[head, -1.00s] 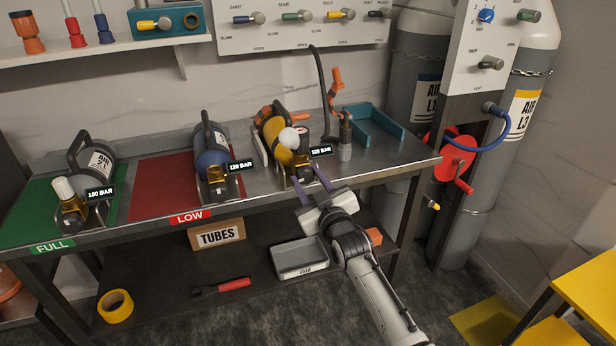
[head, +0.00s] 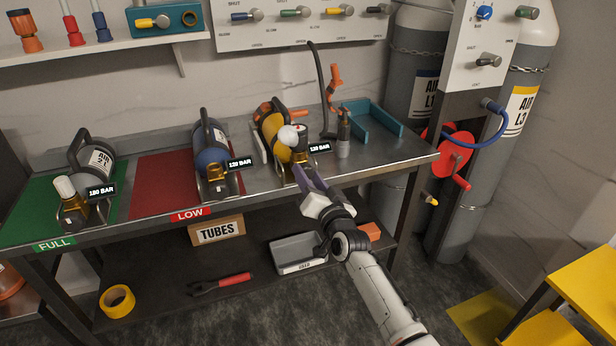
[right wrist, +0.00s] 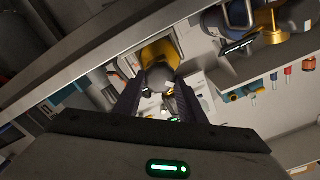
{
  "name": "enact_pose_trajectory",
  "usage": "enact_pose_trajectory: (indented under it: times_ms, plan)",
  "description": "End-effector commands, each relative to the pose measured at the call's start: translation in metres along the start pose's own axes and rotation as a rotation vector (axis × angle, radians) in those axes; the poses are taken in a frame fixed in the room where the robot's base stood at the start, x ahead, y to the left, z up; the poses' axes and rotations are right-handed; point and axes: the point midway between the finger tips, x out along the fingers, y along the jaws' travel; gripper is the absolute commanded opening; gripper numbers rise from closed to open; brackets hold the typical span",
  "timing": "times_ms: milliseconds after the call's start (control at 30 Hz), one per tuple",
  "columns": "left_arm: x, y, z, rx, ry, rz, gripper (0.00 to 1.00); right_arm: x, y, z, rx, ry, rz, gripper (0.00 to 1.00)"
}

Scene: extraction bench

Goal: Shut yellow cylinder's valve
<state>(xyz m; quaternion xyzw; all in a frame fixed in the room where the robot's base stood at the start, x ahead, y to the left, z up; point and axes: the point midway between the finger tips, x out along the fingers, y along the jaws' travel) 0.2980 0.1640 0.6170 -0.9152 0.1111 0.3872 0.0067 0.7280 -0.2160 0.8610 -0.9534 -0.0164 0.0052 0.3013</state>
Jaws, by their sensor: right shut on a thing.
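A 120 BAR tag is beside the valve. My right gripper (head: 300,172) is at the valve from the front, its purple fingers seen nearly edge-on and hiding the valve's lower part. In the right wrist view, the fingers (right wrist: 158,82) are closed on a round grey knob (right wrist: 160,72) in front of the yellow body (right wrist: 160,50). My left gripper is not in view.
A small grey bottle (head: 343,140) and a teal tray (head: 372,124) are close on the right. The lower shelf holds a grey bin (head: 297,252).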

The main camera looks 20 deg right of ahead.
Motion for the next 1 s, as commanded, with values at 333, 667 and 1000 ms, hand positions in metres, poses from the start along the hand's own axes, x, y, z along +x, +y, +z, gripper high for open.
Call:
enact_pose_trajectory:
  times_ms: [333,667,1000]
  plan:
    - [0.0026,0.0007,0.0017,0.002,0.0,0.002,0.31,-0.0002,0.0021,0.0013,0.33,-0.001,0.001,0.14]
    - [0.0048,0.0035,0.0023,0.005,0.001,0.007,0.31,-0.0002,0.0027,0.0019,0.597,-0.001,0.001,0.14]
    - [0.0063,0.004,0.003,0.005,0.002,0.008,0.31,-0.0002,0.0033,0.0015,0.747,0.0,0.001,0.14]
